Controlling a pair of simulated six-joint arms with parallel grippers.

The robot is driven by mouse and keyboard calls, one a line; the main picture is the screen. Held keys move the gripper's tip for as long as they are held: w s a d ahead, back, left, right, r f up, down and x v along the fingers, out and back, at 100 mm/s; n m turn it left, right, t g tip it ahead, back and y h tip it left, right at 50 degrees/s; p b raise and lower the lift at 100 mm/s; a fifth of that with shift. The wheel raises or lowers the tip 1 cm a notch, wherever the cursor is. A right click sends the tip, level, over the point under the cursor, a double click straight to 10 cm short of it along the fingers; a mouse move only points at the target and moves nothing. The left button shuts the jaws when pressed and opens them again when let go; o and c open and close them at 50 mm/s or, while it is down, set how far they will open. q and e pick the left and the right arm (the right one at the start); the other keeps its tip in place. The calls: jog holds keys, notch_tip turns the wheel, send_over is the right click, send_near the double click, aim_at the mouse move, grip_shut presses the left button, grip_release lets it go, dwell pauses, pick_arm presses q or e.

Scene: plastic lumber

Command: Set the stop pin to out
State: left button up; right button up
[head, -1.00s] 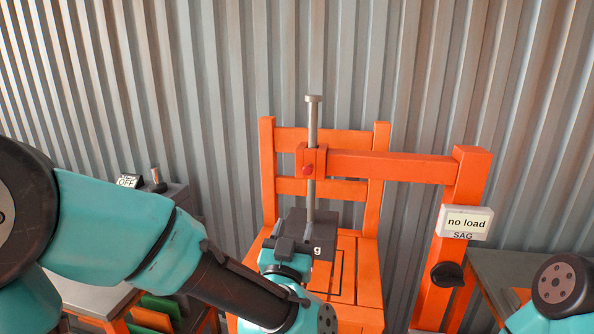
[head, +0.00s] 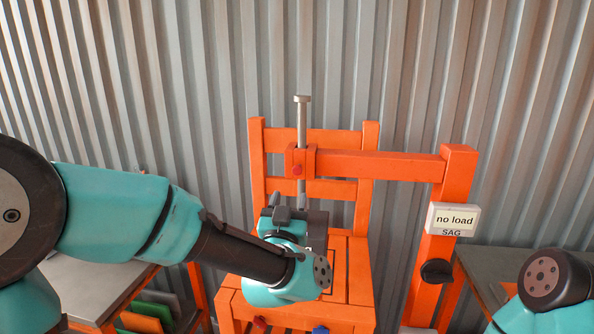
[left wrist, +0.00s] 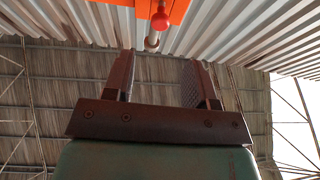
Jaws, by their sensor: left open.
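The stop pin appears to be the small red knob (head: 297,171) on the front of the orange collar around a grey vertical rod (head: 302,125). In the left wrist view, the red knob (left wrist: 161,20) shows at the top, ahead of my fingertips and roughly centred on the gap. My left gripper (left wrist: 158,72) is open, with nothing between its fingers. In the head view, my left gripper (head: 283,206) is below the collar, in front of the rod's lower end. My wrist hides part of the area under the rod. My right gripper is out of view.
An orange chair (head: 256,160) stands under the rod, beside an orange post (head: 457,180). The post bears a sign reading "no load" (head: 454,219) and a black knob (head: 437,272). Grey-topped tables stand left and right.

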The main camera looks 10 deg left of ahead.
aim_at(297, 171)
pick_arm(q)
jog(key=x, duration=1)
jog(key=shift+w+r, duration=0.15)
grip_shut()
